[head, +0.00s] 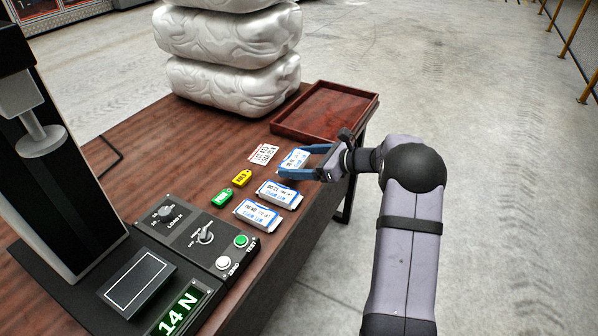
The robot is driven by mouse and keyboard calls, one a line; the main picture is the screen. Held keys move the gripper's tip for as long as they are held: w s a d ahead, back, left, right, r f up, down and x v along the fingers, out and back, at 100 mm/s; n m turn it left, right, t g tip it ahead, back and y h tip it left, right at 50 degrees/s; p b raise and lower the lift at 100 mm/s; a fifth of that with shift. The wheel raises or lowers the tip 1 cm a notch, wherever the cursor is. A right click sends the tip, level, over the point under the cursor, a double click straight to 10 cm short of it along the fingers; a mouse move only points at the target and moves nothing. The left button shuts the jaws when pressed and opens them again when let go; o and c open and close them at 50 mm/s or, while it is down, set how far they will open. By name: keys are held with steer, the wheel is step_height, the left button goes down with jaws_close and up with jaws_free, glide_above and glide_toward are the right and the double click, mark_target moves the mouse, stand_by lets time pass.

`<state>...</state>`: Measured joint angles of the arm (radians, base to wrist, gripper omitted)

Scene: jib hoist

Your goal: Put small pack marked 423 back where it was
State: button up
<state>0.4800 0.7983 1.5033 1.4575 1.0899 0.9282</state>
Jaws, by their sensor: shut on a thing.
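My gripper (293,163) reaches in from the right, and its blue fingers are shut on a small white pack with blue print (292,158). I cannot tell whether this pack rests on the table or is slightly above it. Its marking is too small to read. Two similar white and blue packs lie nearer on the table: a middle pack (279,194) and a near pack (258,214). Both are apart from the gripper. I cannot make out 423 on any of them.
A red-brown tray (322,110) stands empty behind the gripper. A printed card (264,154), a yellow tag (242,178) and a green tag (222,198) lie left of the packs. A control panel (190,235) is nearer left. Stacked white sacks (230,85) stand behind.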

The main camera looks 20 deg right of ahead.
steer(key=shift+s+f, duration=0.15)
steer(key=shift+f, duration=1.9)
steer(key=o, duration=0.9)
steer(key=shift+s+d+r, duration=0.1)
steer(key=shift+d+r, duration=0.2)
steer(key=shift+r, duration=0.05)
steer(key=v, duration=1.1)
steer(key=shift+s+r, duration=0.1)
